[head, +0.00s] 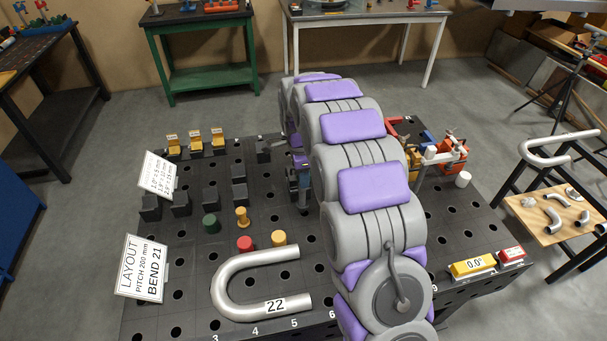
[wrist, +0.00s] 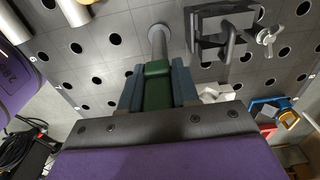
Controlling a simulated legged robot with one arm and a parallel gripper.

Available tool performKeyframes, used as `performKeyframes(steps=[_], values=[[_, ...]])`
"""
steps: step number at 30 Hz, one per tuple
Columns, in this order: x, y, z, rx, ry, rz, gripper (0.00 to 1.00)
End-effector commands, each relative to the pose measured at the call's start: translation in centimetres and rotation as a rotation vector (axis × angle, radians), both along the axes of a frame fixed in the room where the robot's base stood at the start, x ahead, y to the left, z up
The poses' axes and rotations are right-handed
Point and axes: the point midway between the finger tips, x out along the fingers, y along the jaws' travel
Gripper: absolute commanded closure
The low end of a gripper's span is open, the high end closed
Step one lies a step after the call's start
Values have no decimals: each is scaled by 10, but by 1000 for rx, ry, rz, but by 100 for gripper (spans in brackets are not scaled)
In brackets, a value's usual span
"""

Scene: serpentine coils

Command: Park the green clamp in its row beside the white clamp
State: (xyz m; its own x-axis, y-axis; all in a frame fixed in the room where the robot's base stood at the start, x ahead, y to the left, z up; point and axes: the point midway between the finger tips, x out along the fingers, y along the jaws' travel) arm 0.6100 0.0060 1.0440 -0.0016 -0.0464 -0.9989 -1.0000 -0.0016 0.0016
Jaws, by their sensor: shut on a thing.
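In the wrist view my gripper (wrist: 157,92) is shut on a green part, which I take for the green clamp (wrist: 157,88), between its two blue-grey fingers. A grey metal post (wrist: 158,42) stands just beyond the green part; I cannot tell whether they touch or are joined. In the head view my gripper (head: 298,187) is low over the dark table, mostly behind my arm, and the green clamp is hidden there. A white piece (wrist: 216,92), possibly the white clamp, shows to the right of the gripper in the wrist view.
A dark clamp with a wing nut (wrist: 228,30) stands close to the gripper's right. A bent tube (head: 228,285) lies on the perforated table (head: 190,320). Yellow-topped blocks (head: 195,141) and coloured pegs (head: 245,243) stand left of my arm; an orange clamp (head: 453,156) stands right.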

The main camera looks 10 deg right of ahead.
Motion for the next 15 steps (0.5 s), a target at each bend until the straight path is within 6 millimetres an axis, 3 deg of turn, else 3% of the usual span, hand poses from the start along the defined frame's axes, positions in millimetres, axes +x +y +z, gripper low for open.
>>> performKeyframes(steps=[15], values=[[0,-2,-8,0,0,-1,100]])
